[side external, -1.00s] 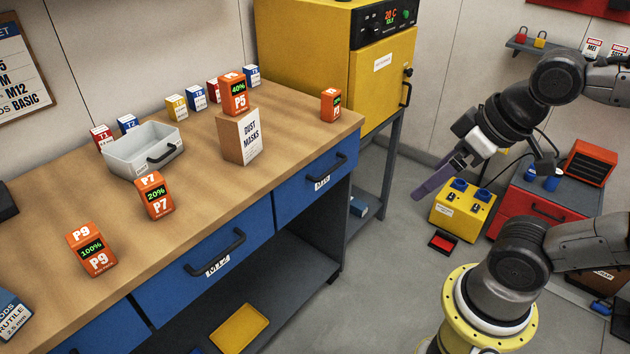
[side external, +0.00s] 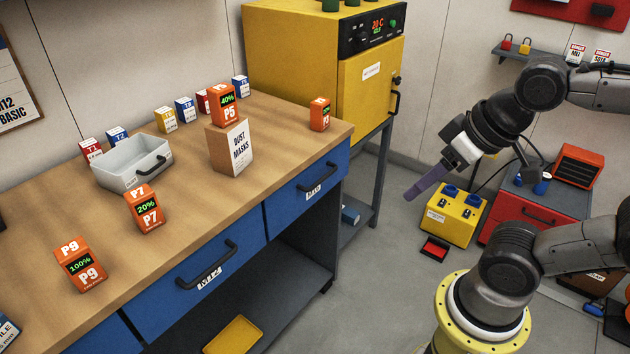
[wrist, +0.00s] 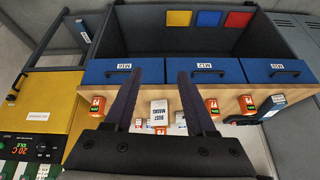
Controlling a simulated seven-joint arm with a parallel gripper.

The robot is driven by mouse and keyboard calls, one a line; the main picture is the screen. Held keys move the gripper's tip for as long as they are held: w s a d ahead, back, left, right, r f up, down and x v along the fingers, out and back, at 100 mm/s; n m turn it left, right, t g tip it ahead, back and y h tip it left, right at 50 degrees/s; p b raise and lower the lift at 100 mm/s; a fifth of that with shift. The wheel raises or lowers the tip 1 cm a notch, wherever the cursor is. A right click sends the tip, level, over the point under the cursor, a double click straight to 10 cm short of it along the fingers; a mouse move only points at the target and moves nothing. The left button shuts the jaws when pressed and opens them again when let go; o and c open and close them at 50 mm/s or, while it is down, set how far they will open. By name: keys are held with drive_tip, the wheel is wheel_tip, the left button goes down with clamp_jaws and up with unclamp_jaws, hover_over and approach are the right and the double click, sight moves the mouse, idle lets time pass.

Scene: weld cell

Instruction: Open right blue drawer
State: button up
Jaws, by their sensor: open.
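The right blue drawer (side external: 307,187) is shut in the bench front, at the end nearest the yellow oven. It has a dark bar handle (side external: 317,177) and a white label. In the wrist view, which shows the bench inverted, this drawer (wrist: 97,76) is leftmost, with its handle (wrist: 120,72) left of my fingers. My gripper (side external: 409,196) is in the air to the right of the bench, apart from the drawer. In the wrist view my gripper (wrist: 154,78) has its two fingers spread wide with nothing between them; the middle drawer (wrist: 208,64) lies beyond.
The workbench (side external: 200,190) carries orange batteries, a grey bin (side external: 130,163) and a dust mask box (side external: 230,147). The yellow oven (side external: 290,60) stands on a frame past the bench. A yellow box (side external: 453,215) and a red cabinet (side external: 520,212) stand beyond my gripper. Floor before the drawer is clear.

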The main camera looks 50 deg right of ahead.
drive_tip(key=w+r+m, duration=0.2)
drive_tip(key=r, duration=0.1)
drive_tip(key=shift+w+a+r+m+t, duration=0.1)
drive_tip(key=shift+w+m+t, duration=0.2)
drive_tip(key=shift+t, duration=0.1)
drive_tip(key=shift+c, duration=0.2)
drive_tip(key=w+d+r+m, duration=0.1)
drive_tip(key=w+r+m, duration=0.25)
drive_tip(key=w, duration=0.25)
drive_tip(key=m+g, duration=0.4)
drive_tip(key=m, duration=0.7)
hover_over(323, 177)
drive_tip(key=s, duration=0.3)
drive_tip(key=s+x, duration=0.2)
drive_tip(key=x, duration=0.7)
drive_tip(key=s+f+x, duration=0.1)
drive_tip(key=s+x, duration=0.1)
drive_tip(key=x, duration=0.7)
drive_tip(key=shift+n, duration=0.25)
drive_tip(key=x, duration=1.2)
drive_tip(key=shift+w+f, duration=0.2)
clamp_jaws()
